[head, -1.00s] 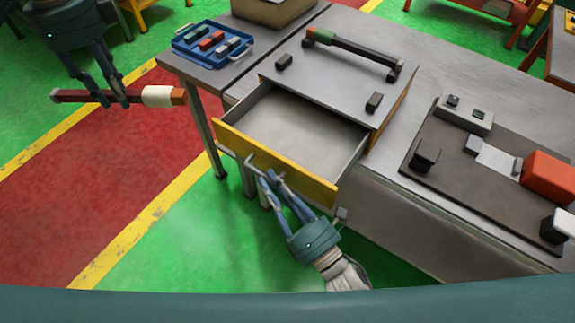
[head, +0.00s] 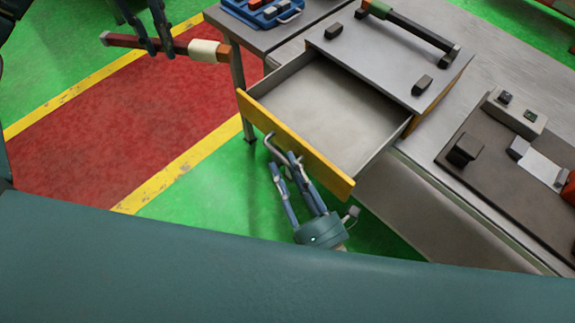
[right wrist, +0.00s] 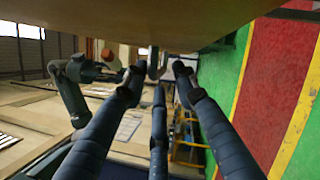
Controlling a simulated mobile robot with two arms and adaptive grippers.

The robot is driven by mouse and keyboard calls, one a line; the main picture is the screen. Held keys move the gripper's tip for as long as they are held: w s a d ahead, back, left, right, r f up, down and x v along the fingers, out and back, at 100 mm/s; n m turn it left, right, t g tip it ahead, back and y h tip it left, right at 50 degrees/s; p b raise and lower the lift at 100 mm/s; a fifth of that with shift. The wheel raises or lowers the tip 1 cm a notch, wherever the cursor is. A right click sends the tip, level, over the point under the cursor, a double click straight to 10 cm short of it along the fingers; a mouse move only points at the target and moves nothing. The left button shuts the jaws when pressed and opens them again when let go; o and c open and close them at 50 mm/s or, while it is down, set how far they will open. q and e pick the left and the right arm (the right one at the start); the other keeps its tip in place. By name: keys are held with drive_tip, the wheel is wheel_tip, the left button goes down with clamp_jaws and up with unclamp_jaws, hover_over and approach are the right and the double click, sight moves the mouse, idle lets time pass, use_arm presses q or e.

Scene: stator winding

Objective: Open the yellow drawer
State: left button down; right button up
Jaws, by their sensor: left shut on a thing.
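The yellow drawer (head: 300,142) is pulled well out of the grey-topped cabinet (head: 385,55), and its inside looks empty. Its bar handle (head: 277,147) is on the front face. My right gripper (head: 286,168) is at the handle, below the drawer front. In the right wrist view its fingers (right wrist: 157,75) stand apart, with the handle (right wrist: 152,62) near their tips; contact is unclear. My left gripper (head: 161,50) is shut on a dark red rod (head: 125,41) with a white sleeve and an orange end, held in the air at the upper left.
A blue tray (head: 250,22) with small blocks stands on the table beyond the drawer. A dark board (head: 490,165) with fixtures lies on the table at right. A long handle bar (head: 415,28) is on the cabinet top. Floor left of the drawer is clear.

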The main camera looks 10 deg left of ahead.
drive_tip(key=shift+r, duration=0.15)
drive_tip(key=v, duration=1.2)
drive_tip(key=shift+w+f, duration=0.1)
drive_tip(key=shift+f, duration=0.1)
